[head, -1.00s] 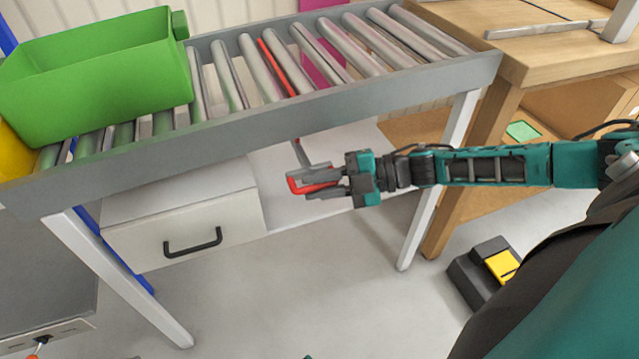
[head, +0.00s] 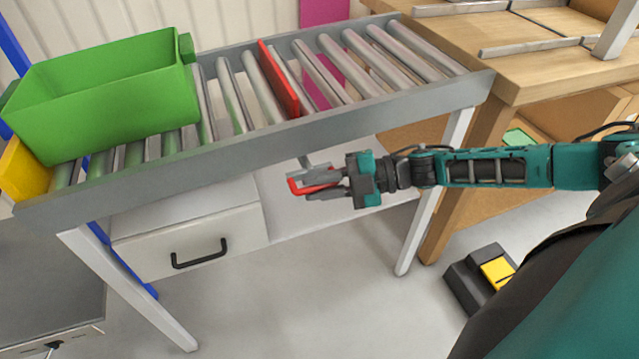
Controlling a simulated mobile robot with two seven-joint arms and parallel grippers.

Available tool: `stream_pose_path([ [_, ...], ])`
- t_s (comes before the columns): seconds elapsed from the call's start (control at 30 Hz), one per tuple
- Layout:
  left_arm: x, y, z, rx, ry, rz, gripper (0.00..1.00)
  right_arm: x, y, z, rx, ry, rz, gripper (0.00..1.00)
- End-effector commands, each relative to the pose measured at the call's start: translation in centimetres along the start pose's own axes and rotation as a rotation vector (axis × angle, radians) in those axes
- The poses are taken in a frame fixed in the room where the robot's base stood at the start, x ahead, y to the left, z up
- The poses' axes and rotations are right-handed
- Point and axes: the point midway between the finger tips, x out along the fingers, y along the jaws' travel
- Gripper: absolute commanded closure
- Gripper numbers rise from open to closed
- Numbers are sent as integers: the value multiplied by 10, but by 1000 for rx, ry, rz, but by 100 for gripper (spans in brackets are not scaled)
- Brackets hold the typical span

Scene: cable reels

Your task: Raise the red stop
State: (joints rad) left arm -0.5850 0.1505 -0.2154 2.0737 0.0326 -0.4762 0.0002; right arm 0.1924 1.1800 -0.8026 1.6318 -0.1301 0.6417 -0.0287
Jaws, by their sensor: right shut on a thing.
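The red stop (head: 278,79) is a thin red plate standing up between the rollers of the conveyor (head: 345,108), right of the green crate. A red handle (head: 296,187) on a grey lever shows below the conveyor's front rail. My right gripper (head: 312,184) is shut on this red handle, just under the rail. The fingers cover part of the handle. My left gripper is not in view.
A green crate (head: 105,95) stands on the rollers at the left, beside a yellow plate (head: 24,172). A drawer with a black handle (head: 199,253) is below. A wooden table (head: 550,75) adjoins at right. A black and yellow pedal-like box (head: 490,278) is on the floor.

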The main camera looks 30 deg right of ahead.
Motion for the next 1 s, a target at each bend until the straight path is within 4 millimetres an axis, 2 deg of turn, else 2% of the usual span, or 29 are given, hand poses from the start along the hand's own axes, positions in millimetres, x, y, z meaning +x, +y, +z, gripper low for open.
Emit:
stream_pose_path([
  [0.27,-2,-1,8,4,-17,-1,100,-1,5,-2,-4,6,6,100],
  [0.3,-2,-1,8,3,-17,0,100,-1,6,-2,-5,6,6,80],
  [0.5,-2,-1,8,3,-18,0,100,-1,5,-2,-5,5,6,61],
  [0.8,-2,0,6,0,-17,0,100,-3,3,-1,-3,2,3,60],
  [1.0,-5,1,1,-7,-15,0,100,-29,3,-1,-2,-1,-1,60],
])
